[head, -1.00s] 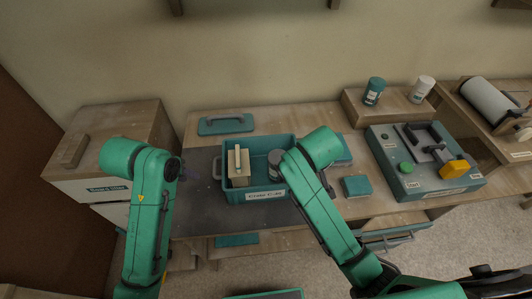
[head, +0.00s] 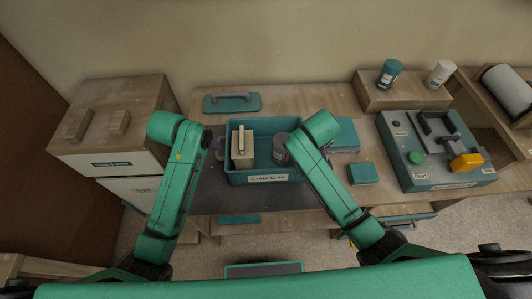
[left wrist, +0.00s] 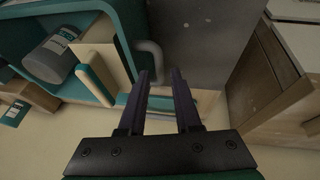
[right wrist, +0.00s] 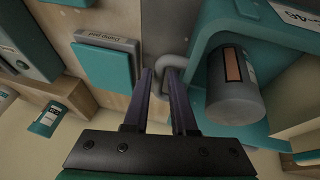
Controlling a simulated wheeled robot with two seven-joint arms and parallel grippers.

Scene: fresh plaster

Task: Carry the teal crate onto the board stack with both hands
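The teal crate (head: 236,178), labelled on its front, stands on the dark mat of the bench. It holds a wooden float (head: 241,147) and a grey can (head: 280,150). My left gripper (left wrist: 163,85) is open, with the crate's grey left handle (left wrist: 152,52) just ahead of its fingertips. My right gripper (right wrist: 162,82) is open, facing the crate's right handle (right wrist: 174,64); in the head view my arm hides it. A pale-fronted stack with a wooden top (head: 122,95), seemingly the board stack, stands left of the bench and carries two wooden battens.
A teal trowel (head: 231,103) lies behind the crate. Right of it are teal blocks (head: 363,174), a control box (head: 428,150) with a green button and yellow part, and two jars (head: 389,72) on a wooden riser. The mat left of the crate is mostly clear.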

